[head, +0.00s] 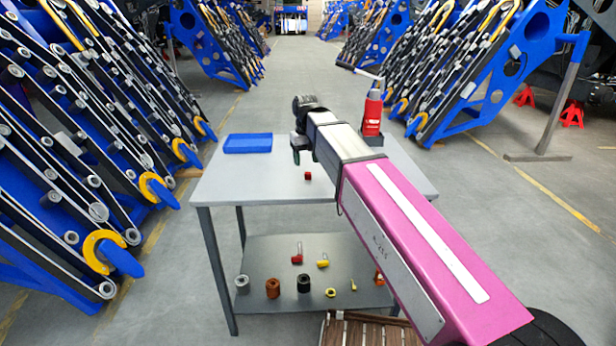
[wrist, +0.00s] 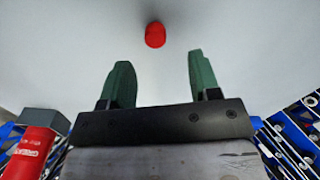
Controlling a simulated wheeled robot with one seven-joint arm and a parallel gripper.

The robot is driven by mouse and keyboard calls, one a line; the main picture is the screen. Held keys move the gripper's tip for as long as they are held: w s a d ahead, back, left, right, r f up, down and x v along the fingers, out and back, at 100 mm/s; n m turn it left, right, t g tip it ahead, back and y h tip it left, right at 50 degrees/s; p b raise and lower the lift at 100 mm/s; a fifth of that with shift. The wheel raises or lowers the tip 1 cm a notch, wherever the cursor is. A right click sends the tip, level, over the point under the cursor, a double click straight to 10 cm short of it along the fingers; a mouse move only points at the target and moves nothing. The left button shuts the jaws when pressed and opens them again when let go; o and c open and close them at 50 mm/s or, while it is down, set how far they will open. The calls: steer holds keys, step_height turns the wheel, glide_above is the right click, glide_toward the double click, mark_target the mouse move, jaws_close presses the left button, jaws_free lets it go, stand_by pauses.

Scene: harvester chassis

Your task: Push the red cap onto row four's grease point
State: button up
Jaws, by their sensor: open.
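The red cap (head: 308,176) is a small red piece on the grey table top (head: 240,186), near the middle. It also shows in the wrist view (wrist: 155,35), ahead of the fingertips and roughly between their lines. My gripper (head: 303,157) is open and empty above the table, just behind the cap in the head view. Its two green fingers show apart in the wrist view (wrist: 160,75), and neither touches the cap. I cannot tell which grease point belongs to row four.
A blue tray (head: 248,143) lies at the table's back left. A red grease bottle (head: 372,113) stands at the back right. The lower shelf (head: 270,255) holds several small parts. Blue harvester frames (head: 75,140) with slanted rows stand on both sides. The table front is clear.

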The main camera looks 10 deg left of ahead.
mark_target(308, 173)
steer(key=shift+s+d+f, duration=0.1)
steer(key=shift+d+f, duration=0.1)
steer(key=shift+f, duration=1.1)
steer(key=shift+d+f, duration=0.15)
steer(key=shift+f, duration=1.15)
steer(key=shift+c, duration=0.4)
steer(key=c, duration=0.9)
